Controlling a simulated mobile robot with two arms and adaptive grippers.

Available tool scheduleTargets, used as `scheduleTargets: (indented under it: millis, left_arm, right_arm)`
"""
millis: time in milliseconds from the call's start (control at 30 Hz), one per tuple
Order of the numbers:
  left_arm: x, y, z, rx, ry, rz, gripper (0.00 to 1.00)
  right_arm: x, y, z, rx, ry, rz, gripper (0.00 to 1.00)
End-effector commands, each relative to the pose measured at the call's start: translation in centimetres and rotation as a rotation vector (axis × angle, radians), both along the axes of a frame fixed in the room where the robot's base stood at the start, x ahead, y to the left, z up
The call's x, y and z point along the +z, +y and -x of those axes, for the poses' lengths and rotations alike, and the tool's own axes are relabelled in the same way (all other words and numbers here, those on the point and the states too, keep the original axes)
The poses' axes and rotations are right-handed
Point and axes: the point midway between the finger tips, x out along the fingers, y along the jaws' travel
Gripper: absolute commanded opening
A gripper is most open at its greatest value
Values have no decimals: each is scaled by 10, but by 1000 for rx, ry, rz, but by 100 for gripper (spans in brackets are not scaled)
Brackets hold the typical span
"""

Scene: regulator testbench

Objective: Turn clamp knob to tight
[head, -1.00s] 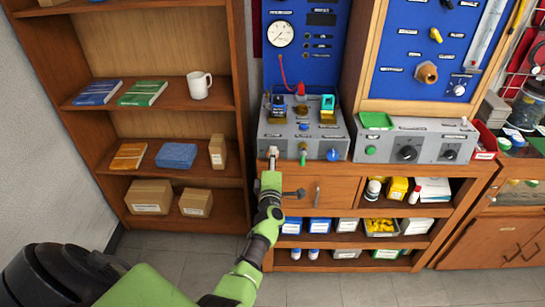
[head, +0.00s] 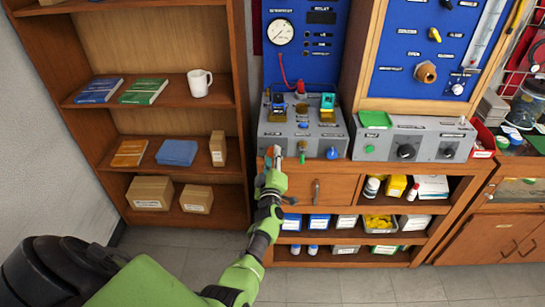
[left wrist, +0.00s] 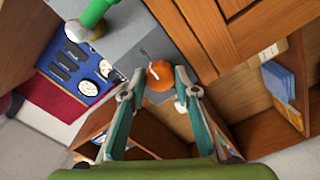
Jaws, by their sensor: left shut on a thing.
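The clamp knob looks to be the round orange knob (left wrist: 160,76) with a white mark, on the front of a grey bench box (head: 330,143). In the head view only a bit of orange (head: 268,161) shows at the box's lower left corner, mostly behind my fingers. My left gripper (head: 275,153) reaches up to it from below. In the left wrist view its two fingers (left wrist: 159,72) stand on either side of the orange knob, shut on it. My right gripper is in neither view.
A green knob (head: 302,157) and a blue knob (head: 332,153) sit close to the right on the same box face. A wooden drawer with a handle (head: 316,188) is just below. A bookshelf (head: 240,120) stands to the left.

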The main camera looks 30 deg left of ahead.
Motion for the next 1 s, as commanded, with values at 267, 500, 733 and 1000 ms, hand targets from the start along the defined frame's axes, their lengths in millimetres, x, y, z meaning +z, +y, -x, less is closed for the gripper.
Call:
scheduleTargets:
  millis: [267, 500, 733, 1000]
  left_arm:
    - [-3, -1, 1, -2, 8, -3, 7]
    - [-2, -1, 1, -2, 7, -3, 36]
    - [-1, 0, 0, -1, 1, 2, 36]
    - [-3, 0, 0, -2, -128, 208, 36]
  right_arm:
    - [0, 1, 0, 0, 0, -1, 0]
    - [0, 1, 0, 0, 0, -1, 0]
    - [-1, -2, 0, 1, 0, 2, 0]
    - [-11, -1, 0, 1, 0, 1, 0]
